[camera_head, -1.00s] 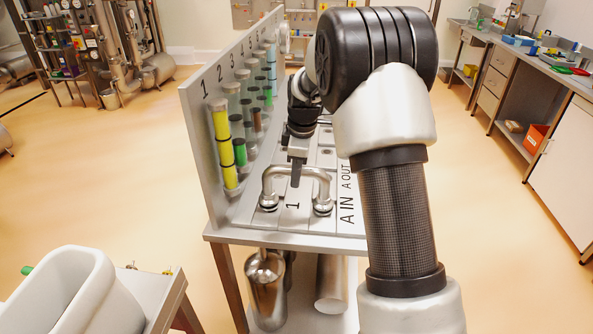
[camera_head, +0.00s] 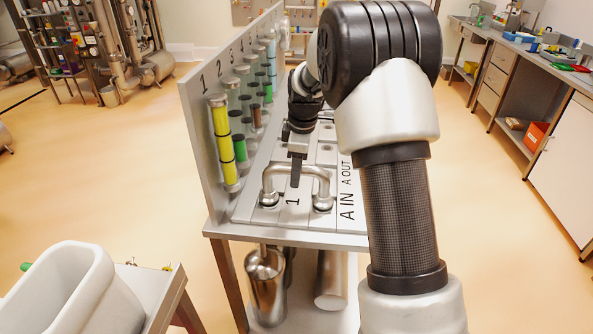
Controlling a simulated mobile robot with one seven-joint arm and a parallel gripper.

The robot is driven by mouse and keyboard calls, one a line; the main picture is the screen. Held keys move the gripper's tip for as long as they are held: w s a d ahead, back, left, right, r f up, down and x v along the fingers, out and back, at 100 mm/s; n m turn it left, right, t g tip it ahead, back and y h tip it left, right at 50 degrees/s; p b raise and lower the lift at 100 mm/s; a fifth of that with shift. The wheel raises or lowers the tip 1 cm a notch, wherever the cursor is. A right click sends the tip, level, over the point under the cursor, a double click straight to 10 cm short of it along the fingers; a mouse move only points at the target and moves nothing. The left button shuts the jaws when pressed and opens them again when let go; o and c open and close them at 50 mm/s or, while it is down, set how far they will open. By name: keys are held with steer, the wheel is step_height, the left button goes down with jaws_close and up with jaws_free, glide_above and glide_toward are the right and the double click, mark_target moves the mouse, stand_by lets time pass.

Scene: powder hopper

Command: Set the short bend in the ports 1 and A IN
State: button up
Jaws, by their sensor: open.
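The short bend (camera_head: 318,172), a shiny metal U-shaped pipe, stands upright with its legs down at the front of the sloped panel (camera_head: 295,222). Its left leg stands at port 1 (camera_head: 268,200), beside the printed 1. Its right leg stands at the port by the A IN label (camera_head: 322,206). I cannot tell from here how deep the legs sit. My gripper (camera_head: 295,182) is open at the middle of the bend's crossbar, pointing down. Its dark finger overlaps the bar; the other finger is hidden.
An upright board with numbered sight tubes, the nearest yellow (camera_head: 223,135), borders the panel's left side. Metal canisters (camera_head: 266,285) are below the panel. A white tub (camera_head: 70,285) stands front left. My arm hides the panel's right side. Open floor lies left.

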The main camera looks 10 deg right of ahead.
step_height(320, 180, up, 17)
steer(key=s+p, duration=0.1)
steer(key=s, duration=0.1)
steer(key=shift+s+d+f, duration=0.2)
steer(key=shift+s+d, duration=0.15)
steer(key=shift+d, duration=0.05)
steer(key=s+r+m+t+p, duration=0.1)
steer(key=s+r+m+p, duration=0.1)
steer(key=s+r+m, duration=0.45)
steer(key=s+r+m+t+p, duration=0.1)
steer(key=s+r, duration=0.2)
steer(key=s, duration=0.7)
steer(key=s+f+m+t+p, duration=0.1)
steer(key=s+m, duration=0.6)
steer(key=s, duration=0.7)
steer(key=shift+s+a+f+t+h+p, duration=0.35)
steer(key=shift+a+f+p, duration=0.1)
steer(key=shift+f+p, duration=0.5)
